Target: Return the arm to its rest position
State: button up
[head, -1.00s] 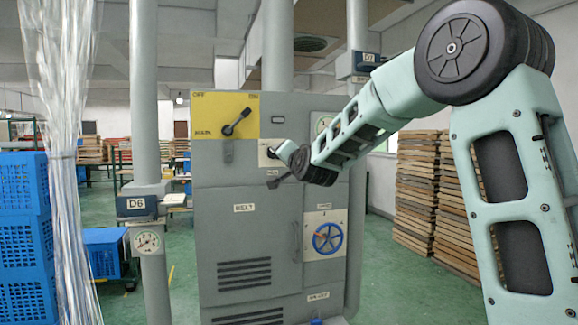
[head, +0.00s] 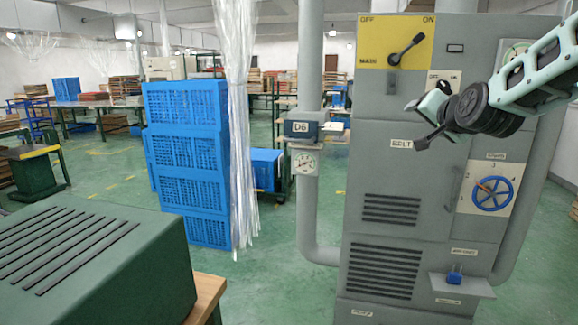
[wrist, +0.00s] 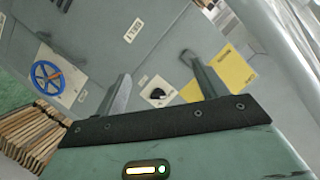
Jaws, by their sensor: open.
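My gripper (head: 414,126) is at the right of the head view, in front of the grey cabinet (head: 405,215). Its two fingers are spread and nothing is between them. In the wrist view my gripper (wrist: 158,74) also shows open fingers, pointing at the cabinet front. A small black knob on a white plate (wrist: 156,95) shows between and beyond the fingers, apart from them as far as I can tell. The black lever (head: 405,50) on the yellow MAIN panel (head: 375,35) stands tilted up to the right. My forearm extends off the right edge.
A blue handwheel (head: 493,193) and a small shelf with a blue item (head: 455,275) are on the cabinet. A grey pipe (head: 308,190) stands left of it, then a clear curtain (head: 240,120) and blue crates (head: 188,160). A green machine (head: 95,265) fills the lower left.

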jog(key=s+a+f+n+g+y+p, duration=0.1)
jog(key=s+a+f+n+g+y, duration=0.1)
jog(key=s+a+f+n+g, duration=0.45)
jog(key=s+a+f+n+g+y, duration=0.25)
jog(key=s+a+f, duration=0.45)
jog(key=s+a, duration=0.6)
jog(key=s+f+n+g+h, duration=0.1)
jog(key=s+f+n+g, duration=0.2)
jog(key=s, duration=0.8)
jog(key=s+f+n+g+h+p, duration=0.1)
jog(key=s+f+n+g+h, duration=0.1)
jog(key=s, duration=0.9)
jog(key=shift+s+d+f+n+g, duration=0.15)
jog(key=shift+f+n+g, duration=0.45)
jog(key=shift+f+n, duration=0.3)
